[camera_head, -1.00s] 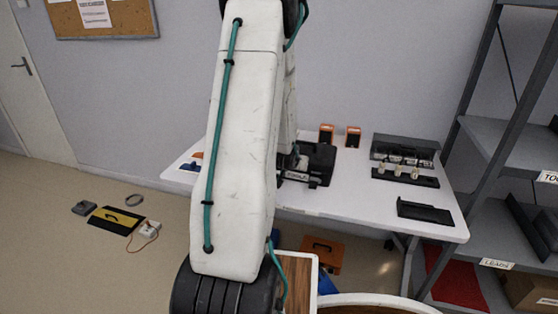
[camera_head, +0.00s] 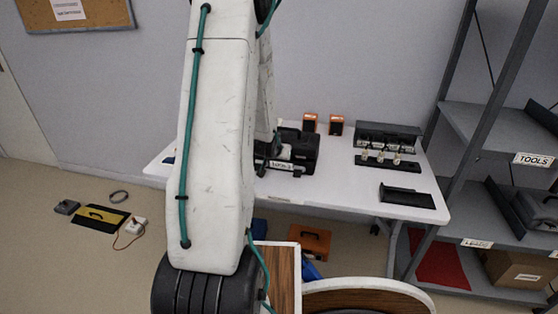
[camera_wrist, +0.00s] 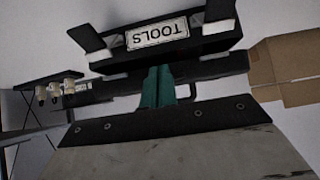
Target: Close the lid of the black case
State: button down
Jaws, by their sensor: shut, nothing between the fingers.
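The black case (camera_head: 303,150) stands on the white table in the head view, its left part hidden behind my arm. A white label shows low on its front. My gripper (camera_wrist: 158,78) shows there as teal fingers, shut and empty, close to the case. I cannot tell whether they touch it. The head view hides the gripper behind my arm.
The white table (camera_head: 345,188) holds two orange-and-black boxes (camera_head: 322,124), a black rack (camera_head: 388,137) and a flat black tray (camera_head: 407,196) right of the case. A grey shelf unit (camera_head: 480,120) stands at the right. A cardboard box (camera_wrist: 285,68) shows in the wrist view.

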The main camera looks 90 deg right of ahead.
jog(key=w+a+f, duration=0.2)
jog(key=a, duration=0.7)
jog(key=shift+a, duration=0.15)
jog(key=w+a+f+y, duration=0.1)
jog(key=a+f+y, duration=0.2)
jog(key=a, duration=0.1)
jog(key=w+a+r+n+t+y, duration=0.1)
jog(key=w+a+r+n+y, duration=0.25)
jog(key=w+a+r, duration=0.4)
jog(key=w+a+r+n+t+y, duration=0.2)
jog(key=w+a+r+n+y, duration=0.15)
jog(key=w+a, duration=0.7)
jog(key=w+a+r+n, duration=0.1)
jog(key=a+r+n, duration=0.5)
jog(key=a+r, duration=0.3)
jog(key=w+a+r+n, duration=0.2)
jog(key=a+r+n, duration=0.5)
jog(key=a, duration=1.1)
notch_tip(320, 180, up, 2)
jog(key=shift+w+r+h, duration=0.15)
jog(key=shift+w+h, duration=0.1)
jog(key=shift+h, duration=0.05)
